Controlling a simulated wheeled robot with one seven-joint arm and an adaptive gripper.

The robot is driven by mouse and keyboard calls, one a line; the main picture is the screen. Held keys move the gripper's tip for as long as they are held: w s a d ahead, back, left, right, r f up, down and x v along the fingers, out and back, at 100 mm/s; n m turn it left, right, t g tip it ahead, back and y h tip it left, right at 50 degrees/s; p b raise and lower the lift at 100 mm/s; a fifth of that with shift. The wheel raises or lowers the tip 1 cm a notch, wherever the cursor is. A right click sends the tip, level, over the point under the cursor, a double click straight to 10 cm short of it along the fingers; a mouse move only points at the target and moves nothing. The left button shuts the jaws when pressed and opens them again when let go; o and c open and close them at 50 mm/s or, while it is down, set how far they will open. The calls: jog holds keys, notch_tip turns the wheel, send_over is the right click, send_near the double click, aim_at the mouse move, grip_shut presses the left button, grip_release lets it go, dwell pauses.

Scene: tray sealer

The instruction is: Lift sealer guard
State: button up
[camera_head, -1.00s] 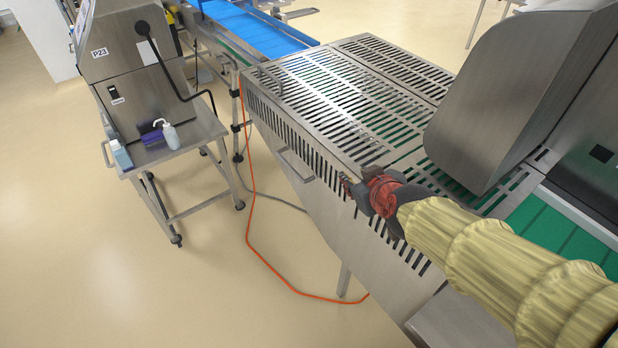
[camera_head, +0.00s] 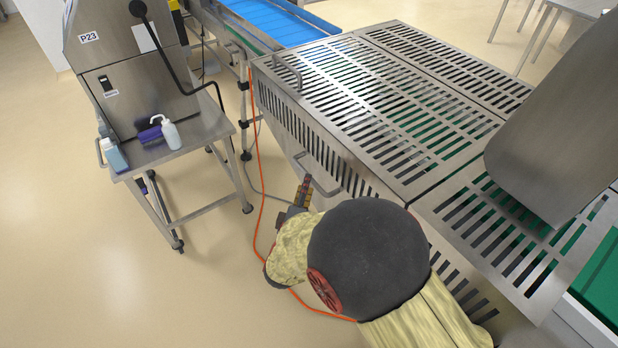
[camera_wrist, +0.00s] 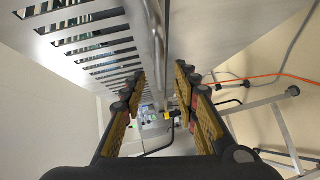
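The sealer guard (camera_head: 400,95) is a slotted stainless cover with a slotted front side, lying level over a green belt. A bar handle (camera_head: 325,183) sits on its front side, and another small handle (camera_head: 288,72) shows near its far left corner. My gripper (camera_head: 304,190) is just left of the front handle, partly hidden behind my own arm. In the wrist view my gripper (camera_wrist: 164,92) is open, its two padded fingers apart. A metal bar (camera_wrist: 157,45) runs between and ahead of the fingers; I cannot tell whether they touch it.
A steel cart with a P23 machine (camera_head: 135,70) and a spray bottle (camera_head: 170,133) stands at left. An orange cable (camera_head: 258,205) hangs to the floor. A large metal housing (camera_head: 565,120) is at right. Open floor lies between cart and guard.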

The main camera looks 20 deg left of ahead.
jog(key=shift+w+a+f+b, duration=0.15)
jog(key=shift+w+b, duration=0.3)
jog(key=shift+w, duration=0.85)
jog(key=shift+w+a+f+b, duration=0.1)
jog(key=shift+w+f+b, duration=0.25)
jog(key=shift+w, duration=0.95)
jog(key=shift+r, duration=0.1)
jog(key=c, duration=0.3)
jog(key=c, duration=0.4)
grip_shut()
